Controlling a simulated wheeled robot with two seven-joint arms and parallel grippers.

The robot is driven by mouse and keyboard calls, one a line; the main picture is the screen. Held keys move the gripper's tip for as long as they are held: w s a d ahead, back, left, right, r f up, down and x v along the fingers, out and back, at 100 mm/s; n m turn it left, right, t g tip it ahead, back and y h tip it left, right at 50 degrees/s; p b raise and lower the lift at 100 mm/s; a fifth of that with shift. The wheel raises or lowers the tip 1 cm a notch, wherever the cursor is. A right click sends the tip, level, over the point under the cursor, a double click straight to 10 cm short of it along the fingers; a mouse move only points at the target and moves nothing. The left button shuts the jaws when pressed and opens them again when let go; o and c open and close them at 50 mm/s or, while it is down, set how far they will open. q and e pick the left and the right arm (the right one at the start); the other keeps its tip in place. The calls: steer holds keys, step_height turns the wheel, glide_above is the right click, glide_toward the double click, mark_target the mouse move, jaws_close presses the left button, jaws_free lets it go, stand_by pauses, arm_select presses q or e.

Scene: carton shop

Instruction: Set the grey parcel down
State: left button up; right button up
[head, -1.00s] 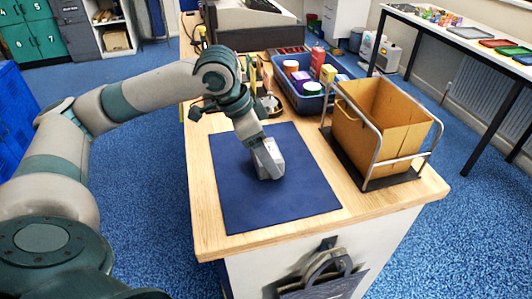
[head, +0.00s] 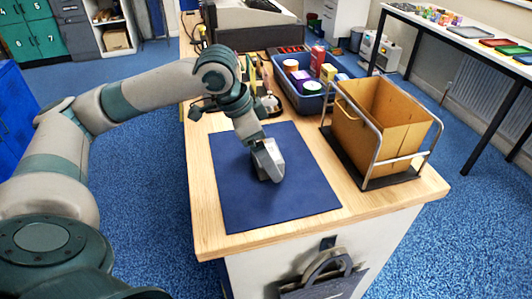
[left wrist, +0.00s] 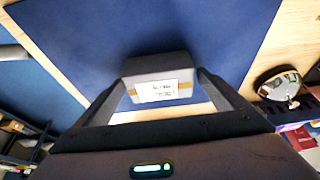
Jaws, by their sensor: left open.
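The grey parcel (left wrist: 157,68) is a small box with a white label and a tan band. It shows in the left wrist view between the two fingers of my left gripper (left wrist: 162,98). The fingers are open, one on each side of it. The parcel appears to rest on the dark blue mat (head: 240,200) on the wooden bench. In the head view my left gripper (head: 268,172) is low over the middle of the mat and hides most of the parcel. My right gripper is in neither view.
A tan carton (head: 372,130) stands in a metal-railed holder at the bench's right. A blue tray (head: 303,103) of colourful items is behind it. A round metal object (left wrist: 277,86) lies beside the mat. The mat's front is clear.

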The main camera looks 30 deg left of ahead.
arm_select(q)
steer(key=shift+s+a+r, duration=0.1)
steer(key=shift+a+r, duration=0.05)
steer(key=shift+r, duration=0.3)
steer(key=v, duration=1.1)
steer(key=shift+p, duration=0.3)
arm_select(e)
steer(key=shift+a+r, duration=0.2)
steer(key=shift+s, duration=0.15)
